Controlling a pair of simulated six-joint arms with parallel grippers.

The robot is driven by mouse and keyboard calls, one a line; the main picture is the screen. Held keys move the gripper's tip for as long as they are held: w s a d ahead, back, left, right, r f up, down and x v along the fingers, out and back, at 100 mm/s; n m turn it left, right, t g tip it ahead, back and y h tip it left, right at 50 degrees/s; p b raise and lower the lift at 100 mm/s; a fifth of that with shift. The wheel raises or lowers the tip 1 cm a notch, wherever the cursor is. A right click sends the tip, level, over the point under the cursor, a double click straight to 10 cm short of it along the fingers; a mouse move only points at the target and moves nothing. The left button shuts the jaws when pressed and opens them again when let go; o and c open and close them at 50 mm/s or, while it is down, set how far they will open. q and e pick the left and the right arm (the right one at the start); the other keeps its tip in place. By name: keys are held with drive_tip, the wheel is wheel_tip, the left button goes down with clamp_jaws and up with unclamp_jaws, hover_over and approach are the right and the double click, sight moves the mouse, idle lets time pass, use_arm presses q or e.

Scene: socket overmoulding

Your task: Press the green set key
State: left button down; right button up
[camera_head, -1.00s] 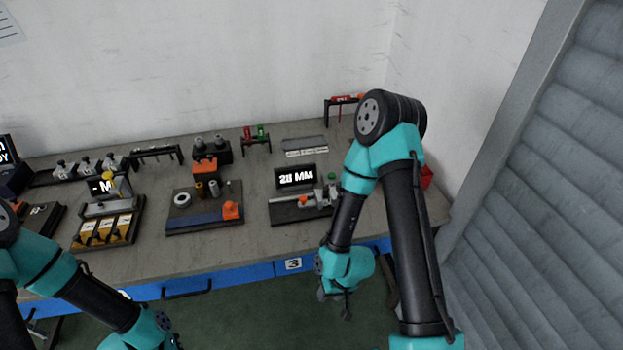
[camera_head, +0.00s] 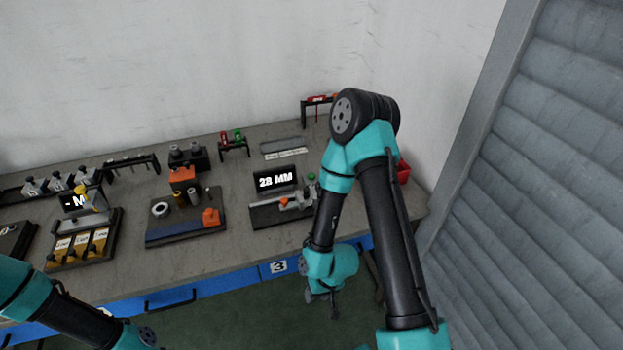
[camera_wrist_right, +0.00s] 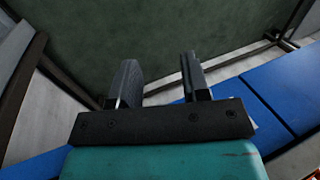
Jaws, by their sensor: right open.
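The green set key (camera_head: 311,177) is a small green button on the measuring station (camera_head: 262,217) at the right part of the bench, beside a display (camera_head: 275,181) reading "28 MM". My right gripper (camera_head: 322,303) hangs below and in front of the bench edge, apart from the key and lower than it. In the right wrist view my right gripper (camera_wrist_right: 160,78) is open, with nothing between its two dark fingers. My left arm comes in at the lower left; its gripper is outside the view.
Blue drawers (camera_head: 215,286) run along the bench front. A dark tray (camera_head: 165,236) with an orange block stands left of the station, and a station with yellow parts (camera_head: 83,243) farther left. A red bin (camera_head: 403,172) sits at the bench's right end.

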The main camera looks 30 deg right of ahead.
drive_tip(key=shift+c, duration=0.4)
clamp_jaws()
idle(1.4)
